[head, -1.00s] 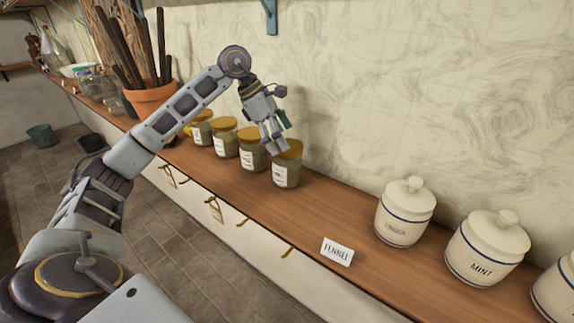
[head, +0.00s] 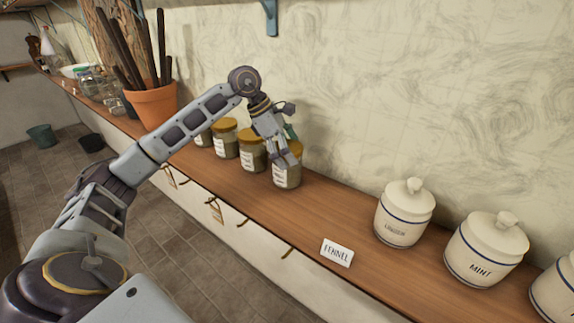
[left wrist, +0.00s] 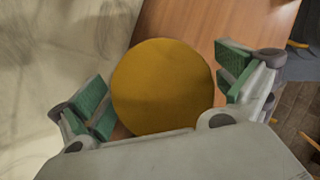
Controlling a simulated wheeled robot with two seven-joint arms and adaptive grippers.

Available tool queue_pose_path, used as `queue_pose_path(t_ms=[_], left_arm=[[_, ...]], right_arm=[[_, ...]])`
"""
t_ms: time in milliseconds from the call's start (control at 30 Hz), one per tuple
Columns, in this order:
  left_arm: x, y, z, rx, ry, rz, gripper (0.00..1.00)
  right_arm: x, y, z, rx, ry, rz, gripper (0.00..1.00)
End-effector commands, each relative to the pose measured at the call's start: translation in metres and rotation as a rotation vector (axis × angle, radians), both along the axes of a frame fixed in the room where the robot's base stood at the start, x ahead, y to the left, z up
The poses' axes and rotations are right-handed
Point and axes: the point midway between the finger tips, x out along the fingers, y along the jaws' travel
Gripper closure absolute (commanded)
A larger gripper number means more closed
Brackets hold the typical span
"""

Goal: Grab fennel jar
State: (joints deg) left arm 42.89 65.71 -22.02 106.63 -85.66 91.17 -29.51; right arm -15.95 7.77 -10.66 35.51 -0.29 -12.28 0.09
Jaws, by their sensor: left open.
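Several glass jars with mustard-yellow lids stand in a row on the wooden shelf. My left gripper (head: 283,152) is over the rightmost jar (head: 287,177), with its fingers pointing down and partly hiding the lid. In the left wrist view that jar's round yellow lid (left wrist: 162,87) lies between the two open green-padded fingers (left wrist: 163,95), and they do not appear closed on it. The jar labels are too small to read, so I cannot tell which jar is fennel. A white card (head: 337,252) reading "FENNEL" stands at the shelf's front edge, right of the jars.
White lidded canisters, one (head: 404,213) and one marked MINT (head: 487,249), stand to the right. A terracotta pot (head: 153,107) of dark sticks stands behind my arm. The wall is close behind. The shelf (head: 300,218) is bare between jars and canisters.

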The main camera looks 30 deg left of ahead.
Motion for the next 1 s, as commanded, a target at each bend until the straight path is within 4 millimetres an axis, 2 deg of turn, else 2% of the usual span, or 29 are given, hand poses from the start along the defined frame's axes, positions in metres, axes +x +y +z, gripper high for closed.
queue_pose_path(t_ms=[267,733,767,1000], left_arm=[[0.005,-0.010,-0.020,0.001,0.000,0.000,0.00],[0.005,-0.010,-0.021,0.001,0.000,0.000,0.00],[0.006,-0.010,-0.021,0.001,0.000,0.000,0.01],[0.005,-0.010,-0.021,0.001,0.000,0.000,0.32]], right_arm=[[-0.004,0.002,0.002,0.002,0.005,0.000,0.18],[-0.006,0.005,0.002,0.005,0.006,0.000,0.18],[-0.005,0.005,0.002,0.005,0.006,0.000,0.18],[-0.005,0.005,0.002,0.005,0.005,0.000,0.18]])
